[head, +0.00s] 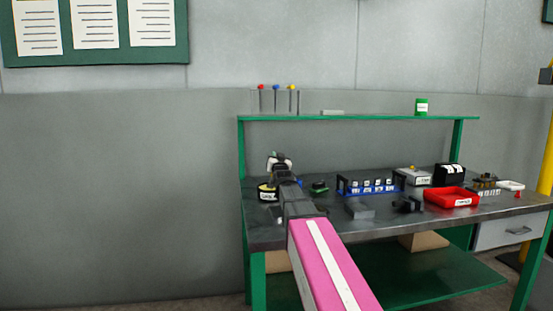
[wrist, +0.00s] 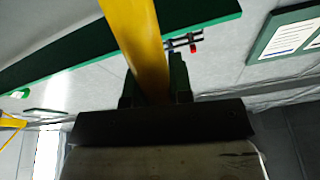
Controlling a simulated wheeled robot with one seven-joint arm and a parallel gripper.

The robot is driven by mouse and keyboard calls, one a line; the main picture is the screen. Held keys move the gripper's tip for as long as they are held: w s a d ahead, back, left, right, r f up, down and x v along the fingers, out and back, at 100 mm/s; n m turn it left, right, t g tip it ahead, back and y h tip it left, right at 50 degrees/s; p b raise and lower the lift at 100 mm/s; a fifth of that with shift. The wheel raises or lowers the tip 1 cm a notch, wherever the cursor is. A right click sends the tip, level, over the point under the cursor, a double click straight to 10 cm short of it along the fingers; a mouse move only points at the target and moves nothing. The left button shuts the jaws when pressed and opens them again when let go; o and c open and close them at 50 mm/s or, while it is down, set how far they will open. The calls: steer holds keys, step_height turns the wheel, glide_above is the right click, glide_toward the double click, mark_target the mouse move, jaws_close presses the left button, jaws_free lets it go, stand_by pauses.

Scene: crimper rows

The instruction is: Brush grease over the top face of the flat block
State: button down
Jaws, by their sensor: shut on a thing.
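My gripper (head: 280,160) is raised over the left end of the workbench, above a dark tin (head: 267,192) with a yellow band and white label, perhaps the grease. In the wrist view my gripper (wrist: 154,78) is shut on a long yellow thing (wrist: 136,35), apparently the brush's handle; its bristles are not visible. A grey flat block (head: 360,209) lies on the bench near its front edge, right of my arm. My gripper is well apart from it. I cannot tell whether its top face has grease.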

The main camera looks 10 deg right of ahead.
steer(key=shift+r, duration=3.5)
steer(key=shift+s, duration=0.1)
